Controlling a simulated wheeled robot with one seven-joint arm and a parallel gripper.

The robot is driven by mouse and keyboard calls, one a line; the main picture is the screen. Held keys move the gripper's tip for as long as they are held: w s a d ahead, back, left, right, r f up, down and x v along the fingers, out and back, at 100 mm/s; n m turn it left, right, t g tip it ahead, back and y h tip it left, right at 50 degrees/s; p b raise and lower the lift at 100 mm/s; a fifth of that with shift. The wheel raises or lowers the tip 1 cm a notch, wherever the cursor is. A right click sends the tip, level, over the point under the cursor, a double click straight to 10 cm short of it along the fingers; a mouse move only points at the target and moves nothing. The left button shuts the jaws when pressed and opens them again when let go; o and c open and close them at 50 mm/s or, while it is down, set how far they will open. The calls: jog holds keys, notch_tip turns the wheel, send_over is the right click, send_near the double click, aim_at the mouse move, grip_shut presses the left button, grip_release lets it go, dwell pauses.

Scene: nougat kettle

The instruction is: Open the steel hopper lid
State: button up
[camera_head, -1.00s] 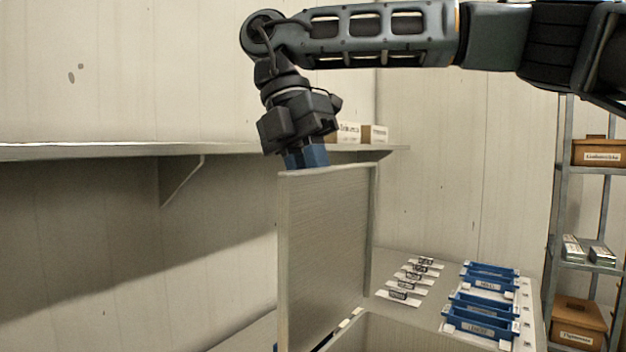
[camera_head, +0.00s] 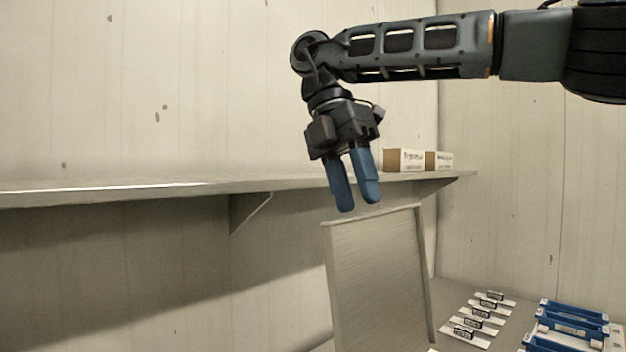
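The steel hopper lid (camera_head: 378,285) stands raised, close to upright and tilted slightly back, at the lower centre of the head view. Its hinge edge and the hopper opening are outside the frame or cut off at the bottom. My gripper (camera_head: 358,208) is just above the lid's top edge, its two blue fingers pointing down. The fingers are apart with a gap between them and nothing held. They look clear of the lid, though the exact distance is hard to tell.
A long wall shelf (camera_head: 130,190) runs behind the lid, with two labelled cardboard boxes (camera_head: 405,160) at its right end. Several white label plates (camera_head: 480,318) and blue trays (camera_head: 570,325) lie on the worktop at the lower right. The air left of the lid is free.

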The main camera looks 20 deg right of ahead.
jog(key=w+a, duration=0.2)
jog(key=w, duration=0.6)
jog(key=shift+w+a, duration=0.3)
jog(key=shift+a, duration=0.1)
